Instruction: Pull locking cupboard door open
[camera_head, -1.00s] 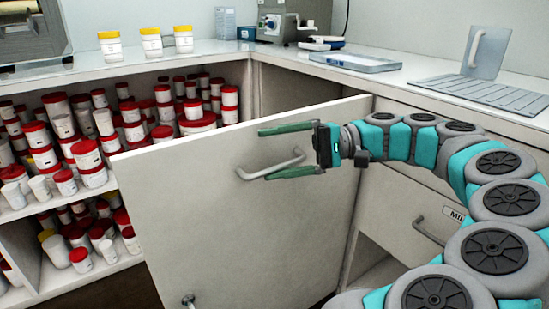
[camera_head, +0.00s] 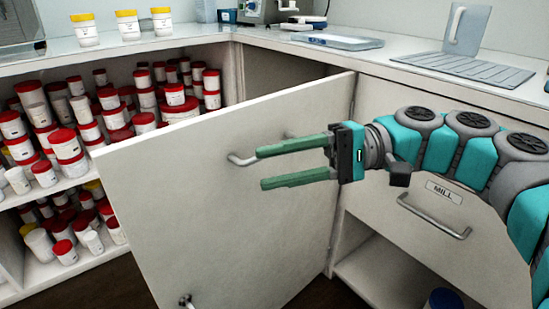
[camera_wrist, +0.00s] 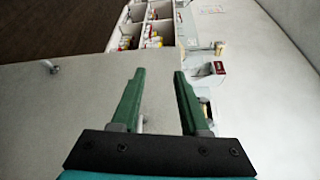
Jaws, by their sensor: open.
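The white cupboard door (camera_head: 190,200) stands swung out from the cupboard in the head view, hinged near its right edge, with the shelves showing at its left. It also fills the left of the wrist view (camera_wrist: 50,120). Its bar handle (camera_head: 240,159) is partly hidden behind my upper finger. A small metal fitting (camera_head: 187,300) sits low on the door. My gripper (camera_head: 260,168) is open and empty, its two green fingers pointing left in front of the door near the handle. The fingers also show in the wrist view (camera_wrist: 158,75). Contact with the handle cannot be told.
Red-lidded jars (camera_head: 67,150) crowd the shelves left of the door. Yellow-lidded jars (camera_head: 127,25) stand on the counter (camera_head: 190,46). A drawer with a handle and "MILL" label (camera_head: 443,192) is right of the door. An open compartment (camera_head: 390,275) lies below it.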

